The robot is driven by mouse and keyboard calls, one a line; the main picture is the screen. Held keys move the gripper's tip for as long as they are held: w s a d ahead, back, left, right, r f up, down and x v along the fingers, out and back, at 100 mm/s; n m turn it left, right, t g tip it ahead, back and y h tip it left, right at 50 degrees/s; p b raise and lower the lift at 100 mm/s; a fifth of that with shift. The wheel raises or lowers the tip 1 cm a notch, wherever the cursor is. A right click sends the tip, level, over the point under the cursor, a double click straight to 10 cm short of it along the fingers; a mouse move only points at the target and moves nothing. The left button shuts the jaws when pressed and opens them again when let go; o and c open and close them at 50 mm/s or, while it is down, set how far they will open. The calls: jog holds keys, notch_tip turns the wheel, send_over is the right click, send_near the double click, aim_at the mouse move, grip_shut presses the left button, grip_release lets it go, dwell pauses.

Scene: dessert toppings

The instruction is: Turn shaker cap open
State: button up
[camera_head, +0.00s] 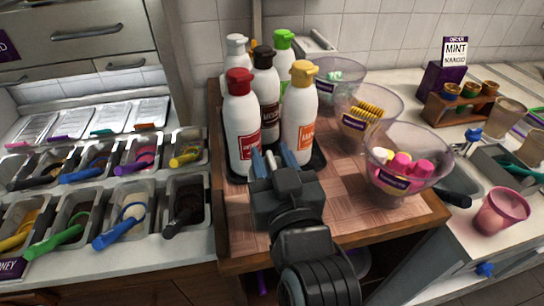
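My gripper (272,156) is low in front of the bottles, between the red-capped and yellow-capped ones. Its fingers are apart and no bottle shows between them. Whether a fingertip touches a bottle I cannot tell.
Clear bowls (407,150) with colourful contents line the tray's right side on the wooden table (353,222). Topping bins with scoops (128,213) fill the left counter. A pink cup (500,211) and an order sign (455,50) are on the right. The table's front right is clear.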

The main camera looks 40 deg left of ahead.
grip_shut()
jog(key=shift+w+d+f+g+b, duration=0.1)
jog(key=shift+f+g+b, duration=0.2)
jog(key=shift+b, duration=0.65)
jog(key=shift+r+n+y, duration=0.1)
jog(key=shift+n+y, duration=0.3)
jog(key=shift+r+g+b, duration=0.1)
jog(key=shift+g+b, duration=0.25)
jog(key=shift+g, duration=0.05)
grip_release()
jog(key=shift+r, duration=0.1)
jog(key=b+v, duration=0.1)
jog(key=v, duration=0.6)
jog(key=shift+s+d, duration=0.25)
jog(key=shift+s, duration=0.1)
